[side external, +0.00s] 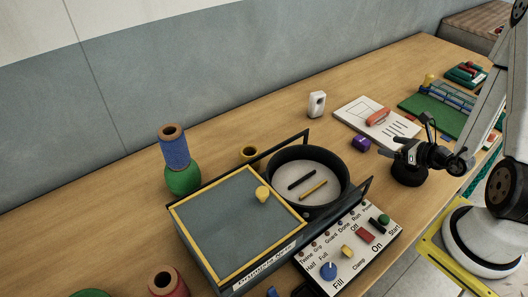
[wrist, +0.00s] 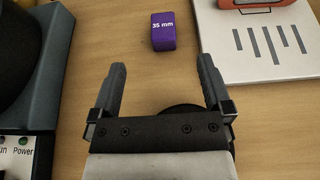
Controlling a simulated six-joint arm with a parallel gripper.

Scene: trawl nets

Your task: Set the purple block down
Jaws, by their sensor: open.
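The purple block (side external: 361,143) rests on the wooden table, left of my gripper and just below the white printed sheet. It also shows in the wrist view (wrist: 163,31), marked "35 mm", beyond and between the two fingertips. My gripper (side external: 397,146) is low over the table at the right. In the wrist view my gripper (wrist: 161,68) has its fingers spread wide, with nothing between them. The block is apart from both fingers.
A white sheet (side external: 350,118) with an orange tool (side external: 377,117) lies behind the block. A round dark bowl (side external: 345,178) with two sticks and a button panel (side external: 345,245) stand to the left. A white device (side external: 316,104) stands behind. Bare table surrounds the block.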

